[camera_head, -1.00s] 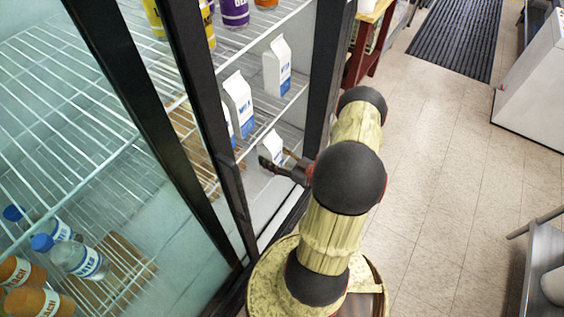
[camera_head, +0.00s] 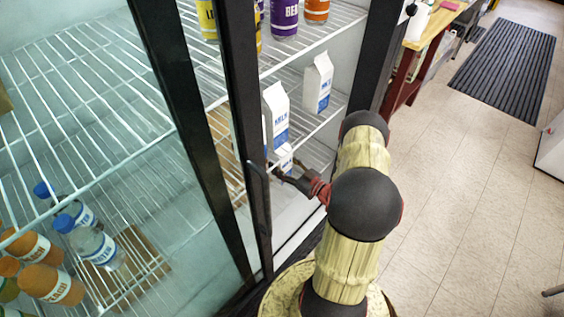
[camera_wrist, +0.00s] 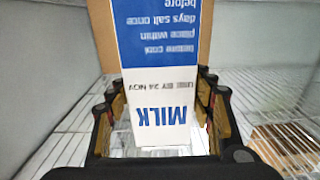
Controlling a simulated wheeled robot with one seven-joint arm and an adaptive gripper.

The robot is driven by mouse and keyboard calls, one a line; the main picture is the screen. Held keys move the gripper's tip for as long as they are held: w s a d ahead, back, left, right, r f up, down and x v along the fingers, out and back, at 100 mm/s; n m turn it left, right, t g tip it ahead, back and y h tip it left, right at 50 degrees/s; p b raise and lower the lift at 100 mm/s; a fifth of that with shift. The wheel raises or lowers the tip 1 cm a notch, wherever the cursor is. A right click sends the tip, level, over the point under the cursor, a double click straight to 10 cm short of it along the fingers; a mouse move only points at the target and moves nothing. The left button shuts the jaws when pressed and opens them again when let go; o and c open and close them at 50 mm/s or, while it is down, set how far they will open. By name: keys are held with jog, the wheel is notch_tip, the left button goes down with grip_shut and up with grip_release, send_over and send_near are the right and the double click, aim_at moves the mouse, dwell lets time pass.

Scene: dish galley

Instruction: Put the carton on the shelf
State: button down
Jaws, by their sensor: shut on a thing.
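In the wrist view my gripper (camera_wrist: 158,108) has its fingers on both sides of a white and blue milk carton (camera_wrist: 155,55), shut on it. The carton's print appears upside down there. In the head view my gripper (camera_head: 282,170) reaches through the fridge doorway, and part of the held carton (camera_head: 285,157) shows at its tips. Whether the held carton touches a shelf is hidden.
A dark door frame and handle (camera_head: 262,215) stand close left of my arm. Purple, yellow and orange bottles (camera_head: 285,18) stand on a higher shelf. Water and orange bottles (camera_head: 90,240) are behind the left glass. A brown box (camera_wrist: 195,25) is behind the carton.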

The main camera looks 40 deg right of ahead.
jog(key=shift+f+b, duration=0.65)
jog(key=shift+f, duration=0.85)
jog(key=shift+w+d+f+b, duration=0.1)
jog(key=shift+w+f+b, duration=0.15)
jog(key=shift+f+b, duration=0.1)
jog(key=shift+f, duration=0.25)
jog(key=c, duration=0.9)
grip_release()
jog(key=shift+o, duration=0.7)
jog(key=shift+r, duration=0.1)
jog(key=shift+s+r, duration=0.1)
jog(key=shift+s, duration=0.1)
jog(key=s+d+p, duration=0.1)
jog(key=s+p, duration=0.1)
jog(key=s, duration=0.9)
jog(key=shift+s, duration=0.35)
